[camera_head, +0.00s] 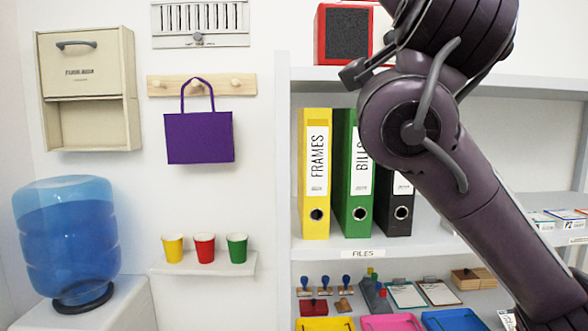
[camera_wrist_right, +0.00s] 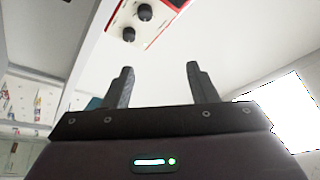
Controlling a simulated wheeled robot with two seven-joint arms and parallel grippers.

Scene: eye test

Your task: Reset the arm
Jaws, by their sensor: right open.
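My right arm (camera_head: 490,225) rises from the lower right of the head view, bends at a joint in front of the shelves and leaves the top edge. I cannot make out its gripper in the head view. In the right wrist view my right gripper (camera_wrist_right: 160,82) is open, its two dark fingers apart with nothing between them. My left gripper is in neither view.
A red box with a dark front (camera_head: 348,35) stands on the top shelf beside my arm. Yellow (camera_head: 315,215), green and black binders stand below. A red-and-white panel with black knobs (camera_wrist_right: 145,12) shows beyond the gripper. A purple bag (camera_head: 199,138) hangs left.

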